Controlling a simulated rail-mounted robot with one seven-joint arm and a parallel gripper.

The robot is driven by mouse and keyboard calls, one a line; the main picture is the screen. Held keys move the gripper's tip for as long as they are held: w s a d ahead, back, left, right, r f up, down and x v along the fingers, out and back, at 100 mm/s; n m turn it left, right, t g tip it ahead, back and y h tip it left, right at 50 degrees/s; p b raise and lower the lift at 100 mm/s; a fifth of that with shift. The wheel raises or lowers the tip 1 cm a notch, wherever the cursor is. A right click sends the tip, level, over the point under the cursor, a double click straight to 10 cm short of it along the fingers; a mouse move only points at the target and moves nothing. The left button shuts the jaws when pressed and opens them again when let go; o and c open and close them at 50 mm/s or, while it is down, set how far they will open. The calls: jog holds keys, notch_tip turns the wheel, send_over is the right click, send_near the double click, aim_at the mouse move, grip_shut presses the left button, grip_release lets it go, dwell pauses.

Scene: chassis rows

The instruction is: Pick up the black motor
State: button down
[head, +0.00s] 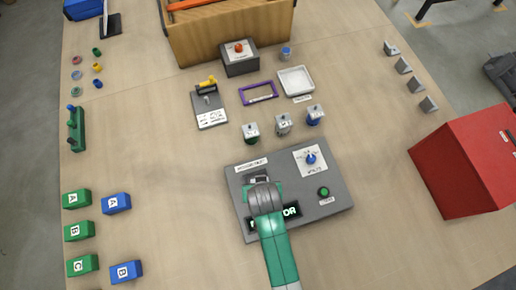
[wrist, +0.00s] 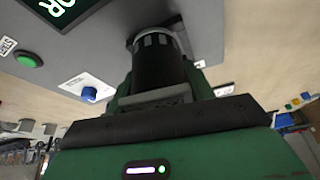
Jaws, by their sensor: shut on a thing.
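The black motor (wrist: 157,66) shows in the wrist view as a dark cylinder with a silver ringed end. My gripper (wrist: 160,96) is shut on it, with a grey finger pad across its side. The silver end points to the grey panel (wrist: 200,28); I cannot tell whether it touches. In the head view my gripper (head: 262,186) is over the left part of the grey panel (head: 335,190), and my arm hides most of the motor there.
The panel bears a green button (head: 323,192), a blue knob (head: 311,158) and a dark display (head: 289,212) ending in "OR". Small grey-topped parts (head: 283,125) stand behind it. A red box (head: 468,160) is at right. Lettered blocks (head: 78,231) stand at left.

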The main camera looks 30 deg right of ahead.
jog(key=s+a+r, duration=0.1)
jog(key=s+a, duration=0.1)
jog(key=s, duration=0.9)
jog(key=shift+s+a+r+p, duration=0.2)
jog(key=shift+s+a+p, duration=0.1)
jog(key=shift+s+a, duration=0.1)
jog(key=shift+p, duration=0.45)
jog(key=shift+r, duration=0.1)
notch_tip(320, 180, up, 18)
jog(key=p, duration=1.8)
jog(key=shift+r, duration=0.2)
jog(key=shift+w, duration=0.1)
